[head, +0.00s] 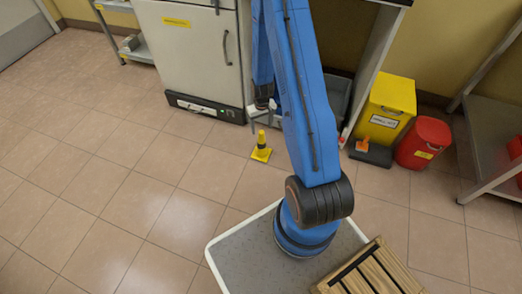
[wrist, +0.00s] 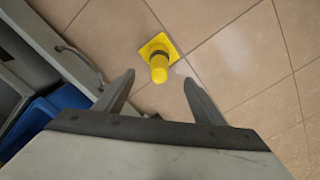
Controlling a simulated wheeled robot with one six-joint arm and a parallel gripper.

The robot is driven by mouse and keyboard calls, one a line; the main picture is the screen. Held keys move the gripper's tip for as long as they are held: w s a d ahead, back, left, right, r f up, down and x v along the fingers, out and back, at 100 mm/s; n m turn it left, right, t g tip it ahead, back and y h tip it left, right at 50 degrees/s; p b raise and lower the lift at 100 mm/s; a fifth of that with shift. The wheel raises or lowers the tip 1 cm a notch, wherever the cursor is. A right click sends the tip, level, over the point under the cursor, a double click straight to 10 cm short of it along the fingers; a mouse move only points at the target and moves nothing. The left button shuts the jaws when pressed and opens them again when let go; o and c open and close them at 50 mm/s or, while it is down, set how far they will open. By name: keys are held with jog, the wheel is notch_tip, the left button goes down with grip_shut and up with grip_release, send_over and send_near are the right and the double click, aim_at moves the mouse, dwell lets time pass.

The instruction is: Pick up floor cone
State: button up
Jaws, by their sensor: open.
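The floor cone (head: 261,147) is small and yellow with a dark band and a square base. It stands upright on the tiled floor in front of the white cabinet in the head view. In the wrist view the cone (wrist: 159,62) is seen from above, beyond the fingertips and roughly in line with the gap between them. My gripper (wrist: 158,78) is open and empty, its two grey fingers apart and not touching the cone. In the head view my gripper (head: 264,104) hangs above the cone, partly hidden by my blue arm.
A white cabinet (head: 192,50) stands behind the cone. To the right are a yellow bin (head: 386,108), a red bin (head: 423,143) and a metal shelf (head: 490,190). A wooden crate (head: 368,272) is at the front right. The floor (head: 110,190) at left is clear.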

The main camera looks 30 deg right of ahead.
aim_at(261, 142)
notch_tip(261, 142, down, 14)
jog(key=shift+w, duration=0.15)
dwell(0.7)
jog(key=c, duration=1.5)
grip_shut()
jog(key=shift+r, duration=0.15)
